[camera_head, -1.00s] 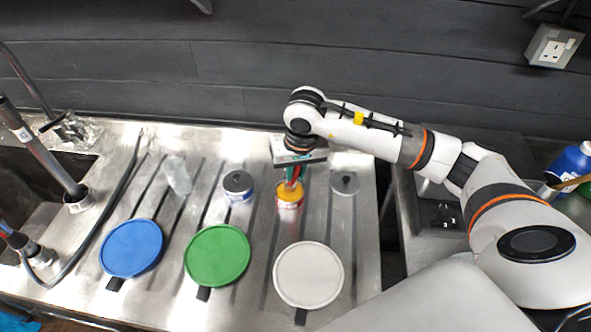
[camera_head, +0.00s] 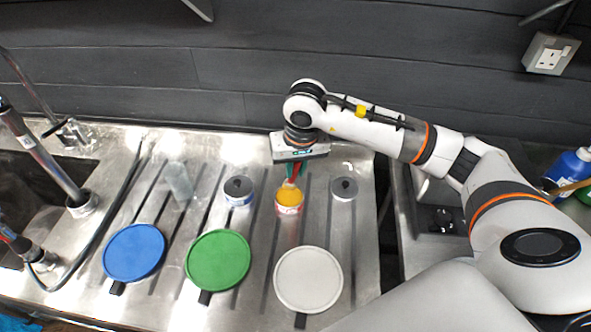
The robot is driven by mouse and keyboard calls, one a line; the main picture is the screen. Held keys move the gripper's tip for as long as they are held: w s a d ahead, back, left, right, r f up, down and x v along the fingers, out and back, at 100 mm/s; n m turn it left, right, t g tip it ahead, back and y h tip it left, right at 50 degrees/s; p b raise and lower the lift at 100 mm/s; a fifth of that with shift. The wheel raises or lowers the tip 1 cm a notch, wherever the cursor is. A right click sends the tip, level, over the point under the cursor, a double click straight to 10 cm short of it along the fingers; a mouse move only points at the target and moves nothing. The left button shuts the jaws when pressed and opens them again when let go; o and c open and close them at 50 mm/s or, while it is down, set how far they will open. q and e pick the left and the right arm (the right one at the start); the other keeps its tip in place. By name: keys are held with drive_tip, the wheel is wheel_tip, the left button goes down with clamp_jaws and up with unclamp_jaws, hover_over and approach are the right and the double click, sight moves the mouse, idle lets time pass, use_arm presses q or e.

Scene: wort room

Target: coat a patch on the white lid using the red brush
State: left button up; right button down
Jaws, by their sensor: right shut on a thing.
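The white lid (camera_head: 308,281) lies flat at the front right of the steel drainboard, with no coloured patch visible on it. My right gripper (camera_head: 295,172) points down above an open tin (camera_head: 289,209) with a red and white label. It is shut on the red brush (camera_head: 291,181), of which only a little red shows between the greenish fingers. The orange-yellow at the tin's mouth (camera_head: 289,195) meets the brush's lower end; I cannot tell bristles from paint there. My left gripper is not in view.
A green lid (camera_head: 218,260) and a blue lid (camera_head: 134,252) lie left of the white lid. A grey-topped tin (camera_head: 239,190), a clear vessel (camera_head: 179,181) and a grey knobbed disc (camera_head: 344,188) stand behind. A tap (camera_head: 62,175) and sink are at left.

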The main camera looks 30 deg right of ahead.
drive_tip(key=shift+r+p, duration=0.55)
drive_tip(key=shift+r, duration=1.35)
